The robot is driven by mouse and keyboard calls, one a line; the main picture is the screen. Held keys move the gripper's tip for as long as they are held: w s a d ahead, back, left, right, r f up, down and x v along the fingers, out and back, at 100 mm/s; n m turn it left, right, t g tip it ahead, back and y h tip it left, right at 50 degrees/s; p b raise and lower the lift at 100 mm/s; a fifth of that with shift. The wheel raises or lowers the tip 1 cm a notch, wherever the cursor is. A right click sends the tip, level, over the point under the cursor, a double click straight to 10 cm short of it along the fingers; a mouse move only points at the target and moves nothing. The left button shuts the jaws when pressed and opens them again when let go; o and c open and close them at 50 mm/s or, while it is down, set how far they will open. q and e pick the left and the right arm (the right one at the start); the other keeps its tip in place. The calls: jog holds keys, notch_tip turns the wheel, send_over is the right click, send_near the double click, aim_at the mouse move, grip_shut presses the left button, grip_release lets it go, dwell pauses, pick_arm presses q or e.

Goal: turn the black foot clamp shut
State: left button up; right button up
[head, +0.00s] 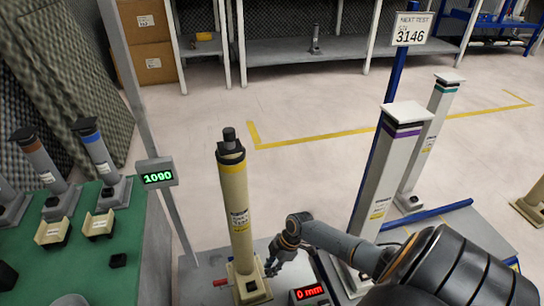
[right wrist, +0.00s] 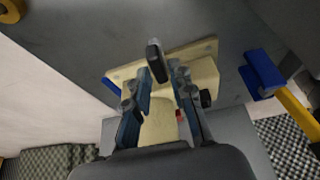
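A cream column (head: 235,205) with a black top stands upright in its cream foot (head: 250,288) at the bottom centre. In the right wrist view the foot (right wrist: 200,75) lies just beyond my fingers. A black upright lever (right wrist: 155,60), which looks like the foot clamp, shows near and between my fingertips; I cannot tell whether they touch it. A small black knob (right wrist: 205,98) sits at the foot's right side. My right gripper (head: 271,268) is beside the foot, and in the wrist view its fingers (right wrist: 160,78) are apart. My left gripper is not in view.
A green table (head: 100,265) with small columns and cream blocks stands at the left. A red 0 mm display (head: 308,293) is near my right gripper. White columns (head: 390,165) stand at right; open floor lies behind.

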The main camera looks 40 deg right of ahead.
jog(key=v, duration=1.2)
dwell(0.5)
